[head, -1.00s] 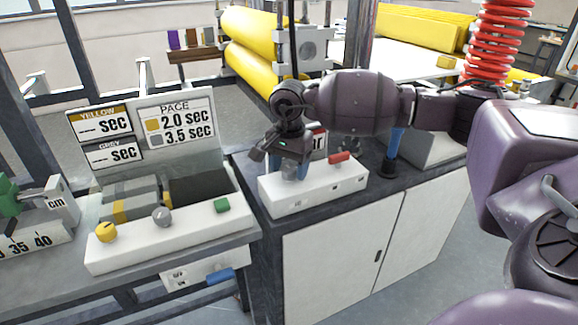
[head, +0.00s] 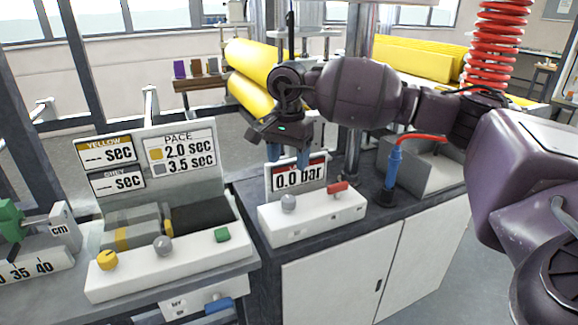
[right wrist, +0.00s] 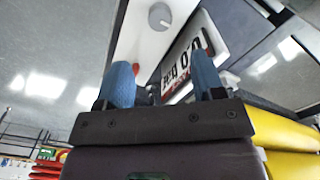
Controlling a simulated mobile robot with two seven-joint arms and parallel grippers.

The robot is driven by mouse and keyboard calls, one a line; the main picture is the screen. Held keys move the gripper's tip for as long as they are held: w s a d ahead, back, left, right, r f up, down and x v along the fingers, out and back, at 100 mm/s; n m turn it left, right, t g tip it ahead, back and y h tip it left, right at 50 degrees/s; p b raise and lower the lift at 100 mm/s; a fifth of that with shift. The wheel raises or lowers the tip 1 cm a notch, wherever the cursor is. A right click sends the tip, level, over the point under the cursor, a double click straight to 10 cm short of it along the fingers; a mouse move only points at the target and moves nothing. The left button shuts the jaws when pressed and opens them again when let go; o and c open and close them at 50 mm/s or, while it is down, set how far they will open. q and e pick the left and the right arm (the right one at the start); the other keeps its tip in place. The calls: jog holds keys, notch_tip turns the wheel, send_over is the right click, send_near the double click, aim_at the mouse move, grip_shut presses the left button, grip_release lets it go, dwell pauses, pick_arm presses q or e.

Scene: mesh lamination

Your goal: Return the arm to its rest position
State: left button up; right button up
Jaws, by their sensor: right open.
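My right gripper (head: 287,158) hangs in front of the 0.0 bar display (head: 298,176), above the white pressure box with a grey knob (head: 288,203) and a red switch (head: 338,188). In the right wrist view its two blue fingertips (right wrist: 165,86) stand apart with nothing between them. The grey knob (right wrist: 160,16) and the display (right wrist: 187,62) show beyond the fingers. My right arm reaches in from the right of the head view. My left gripper is not in view.
A white panel with yellow and grey knobs (head: 163,245) stands at the left. Yellow rolls (head: 250,75) lie behind. The floor beside the cabinet is clear.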

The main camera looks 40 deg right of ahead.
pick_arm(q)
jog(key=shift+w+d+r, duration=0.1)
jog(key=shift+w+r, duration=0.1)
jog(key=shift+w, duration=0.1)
